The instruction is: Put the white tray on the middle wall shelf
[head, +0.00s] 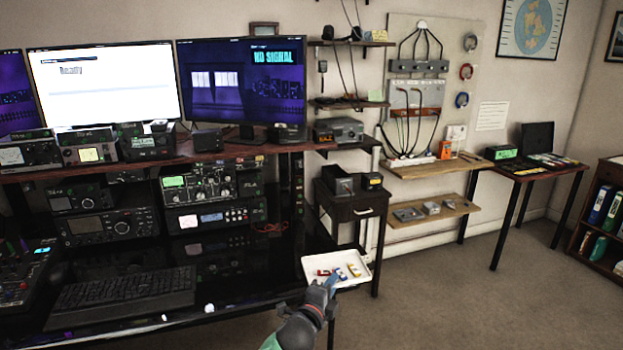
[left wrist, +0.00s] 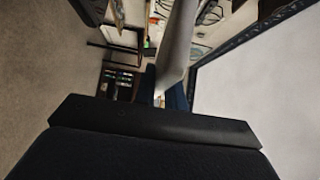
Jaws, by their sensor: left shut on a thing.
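The white tray (head: 311,278) is held out over the floor, just right of the black desk, with several small red, yellow and blue pieces in it. My left gripper (head: 329,284) is shut on its near rim. In the left wrist view a pale edge, apparently the tray (left wrist: 180,45), rises from between the dark fingers (left wrist: 172,98). The middle wall shelf (head: 345,104) is a short dark board in a stack of three, behind and above the tray. A dark item and a small yellow-green block stand on it, with bare board between. My right gripper is not in view.
The top shelf (head: 350,43) carries small dark items. The lower shelf (head: 358,144) holds grey equipment. A dark drawer cabinet (head: 352,208) stands beneath. Cables (head: 358,70) hang by the shelves. Monitors (head: 241,82) and radios fill the desk at left. Floor at right is clear.

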